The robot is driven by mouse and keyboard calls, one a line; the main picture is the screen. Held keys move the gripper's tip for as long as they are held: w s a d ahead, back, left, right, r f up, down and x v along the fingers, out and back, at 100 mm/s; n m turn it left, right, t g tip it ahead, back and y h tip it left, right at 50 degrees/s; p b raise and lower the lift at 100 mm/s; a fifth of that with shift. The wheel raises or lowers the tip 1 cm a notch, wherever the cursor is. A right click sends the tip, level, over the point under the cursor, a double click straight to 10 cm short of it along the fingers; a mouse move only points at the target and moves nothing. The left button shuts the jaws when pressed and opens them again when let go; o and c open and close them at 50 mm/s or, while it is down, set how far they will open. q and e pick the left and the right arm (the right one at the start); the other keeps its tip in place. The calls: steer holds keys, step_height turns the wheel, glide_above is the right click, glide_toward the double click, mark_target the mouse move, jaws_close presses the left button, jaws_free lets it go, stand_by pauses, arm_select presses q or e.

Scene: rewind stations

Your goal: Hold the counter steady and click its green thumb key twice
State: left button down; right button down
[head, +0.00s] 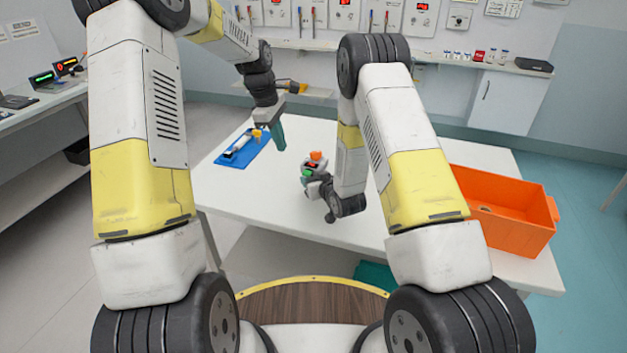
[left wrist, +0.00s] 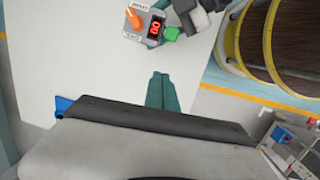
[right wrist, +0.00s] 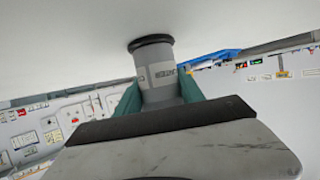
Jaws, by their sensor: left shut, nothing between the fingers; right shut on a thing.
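The counter (head: 308,171) is a small grey unit over the white table, with an orange knob (head: 316,156) and a green thumb key (head: 307,173). The left wrist view shows its face (left wrist: 150,22), with a red lit display that seems to read 00, and the green key (left wrist: 172,33) at one side. My right gripper (right wrist: 158,92) is shut on the counter's grey cylindrical body (right wrist: 157,70), one teal finger on each side. My left gripper (head: 280,134) is shut and empty, above the table and left of the counter. Its fingertips (left wrist: 161,76) are apart from the green key.
A blue tray (head: 232,158) with a white and yellow item lies at the table's left. An orange bin (head: 512,238) stands at the right. The white table (head: 260,205) is mostly clear between them. A wall panel with displays is behind.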

arm_select(q)
steer(key=w+a+m+t+y, duration=0.2)
steer(key=a+t, duration=0.1)
step_height(320, 180, up, 3)
steer(key=m+t+h, duration=0.3)
steer(key=m+h, duration=0.2)
steer(key=m, duration=0.6)
glide_above(312, 167)
steer(key=s+a, duration=0.2)
steer(key=s, duration=0.1)
steer(key=shift+f, duration=4.35)
steer(key=shift+f, duration=0.1)
